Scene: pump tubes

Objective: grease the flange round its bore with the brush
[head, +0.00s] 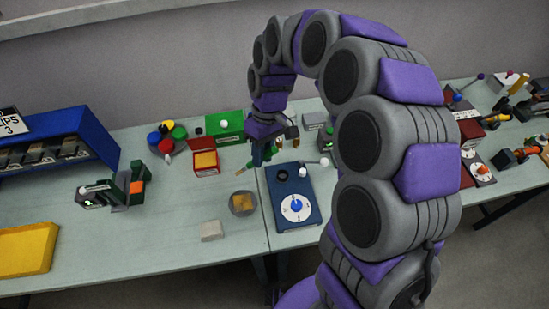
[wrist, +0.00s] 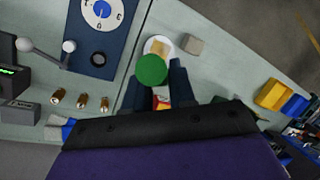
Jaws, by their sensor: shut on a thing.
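My gripper (head: 258,158) is above the bench, left of the blue dial plate, its dark fingers also showing in the wrist view (wrist: 158,95). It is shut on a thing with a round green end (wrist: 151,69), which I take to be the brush. A small tan tip (head: 241,170) shows beside the fingers in the head view; the rest is hidden. A round dish (head: 235,210) with a yellowish block in it lies on the bench below, apart from the gripper. I cannot pick out the flange for sure; a black ring (head: 282,174) sits on the blue plate (head: 312,207).
A grey block (head: 211,231) lies near the dish. Behind stand a red box (head: 205,170), a green box (head: 225,124) and coloured caps (head: 166,135). Several brass fittings (wrist: 81,101) stand near the gripper. A white-knobbed lever (wrist: 42,51) sticks up by the plate. The left front bench is mostly clear.

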